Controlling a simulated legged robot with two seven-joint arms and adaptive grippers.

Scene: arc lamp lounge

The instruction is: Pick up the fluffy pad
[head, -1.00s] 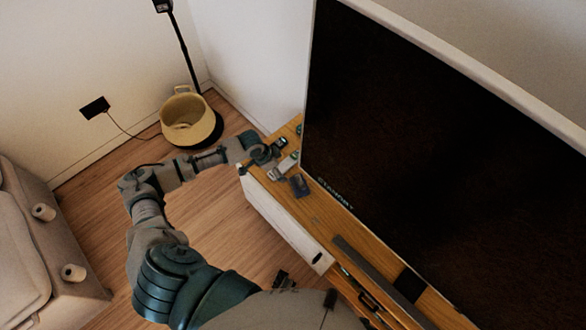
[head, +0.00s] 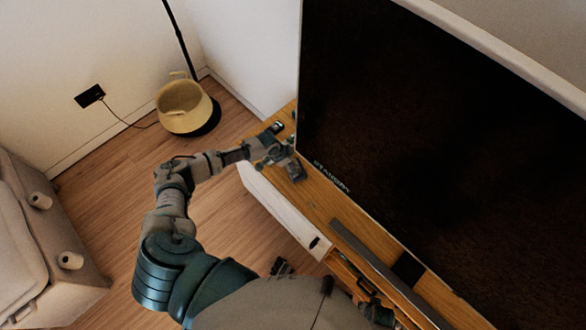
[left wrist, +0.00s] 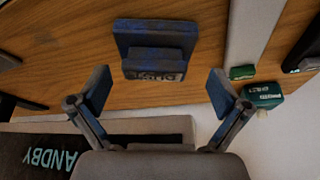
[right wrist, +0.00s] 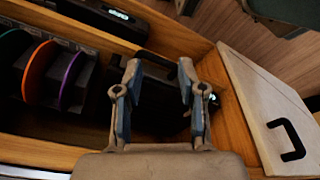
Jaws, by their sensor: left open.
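The pad (left wrist: 155,45), a dark blue block with a paler labelled front edge, lies on the wooden cabinet top in the left wrist view. In the head view it looks like the small dark item (head: 295,171) beside the TV's lower corner. My left gripper (left wrist: 160,92) is open and empty, its fingers spread wide either side of the pad's near edge and short of it. In the head view the left gripper (head: 279,157) is over the cabinet's left end, close to the pad. My right gripper (right wrist: 157,75) has its fingers apart, with nothing clearly held, over the cabinet's open compartment.
The large TV (head: 430,140) stands close behind the pad. Small green-and-white items (left wrist: 262,95) lie right of the left gripper. Coloured discs (right wrist: 45,75) stand in the compartment near the right gripper.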

